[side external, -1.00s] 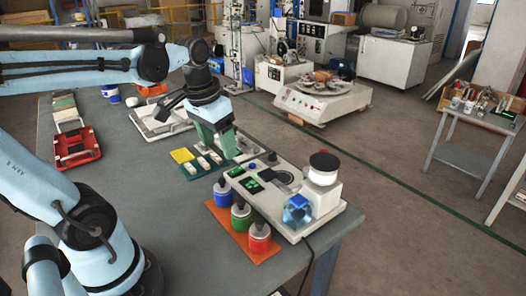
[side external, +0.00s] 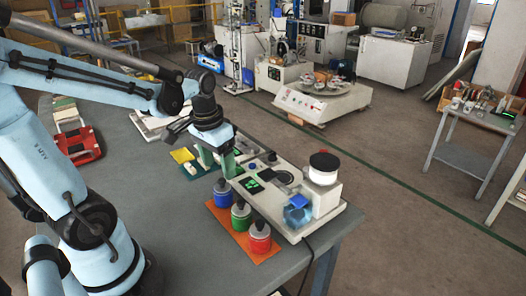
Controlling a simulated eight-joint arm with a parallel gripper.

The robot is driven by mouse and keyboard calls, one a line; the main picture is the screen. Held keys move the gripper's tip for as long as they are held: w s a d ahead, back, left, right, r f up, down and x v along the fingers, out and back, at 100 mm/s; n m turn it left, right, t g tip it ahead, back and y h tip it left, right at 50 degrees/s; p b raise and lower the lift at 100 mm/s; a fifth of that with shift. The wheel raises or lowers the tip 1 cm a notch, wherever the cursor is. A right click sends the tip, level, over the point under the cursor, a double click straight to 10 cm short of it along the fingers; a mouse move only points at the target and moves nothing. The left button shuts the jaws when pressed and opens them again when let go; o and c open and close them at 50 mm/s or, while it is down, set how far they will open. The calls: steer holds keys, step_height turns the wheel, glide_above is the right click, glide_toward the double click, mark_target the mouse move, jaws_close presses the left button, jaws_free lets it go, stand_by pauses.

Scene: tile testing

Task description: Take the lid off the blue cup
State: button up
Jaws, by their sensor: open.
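The blue cup (side external: 222,194) stands upright at the far end of an orange tray (side external: 216,220). A grey lid (side external: 221,184) with a small knob sits on top of it. The green cup (side external: 241,217) and the red cup (side external: 260,240) stand beside it in a row, each with a similar lid. My gripper (side external: 218,172), with green fingers, is open and points down.
Yellow and teal pads lie behind my gripper, partly hidden. A red-framed tray (side external: 80,148) lies far left. The table's front middle is clear.

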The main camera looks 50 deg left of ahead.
mark_target(221, 180)
steer(key=shift+w+f, duration=0.15)
steer(key=shift+f, duration=2.3)
steer(key=shift+c, duration=0.5)
steer(key=c, duration=0.9)
steer(key=shift+r, duration=0.15)
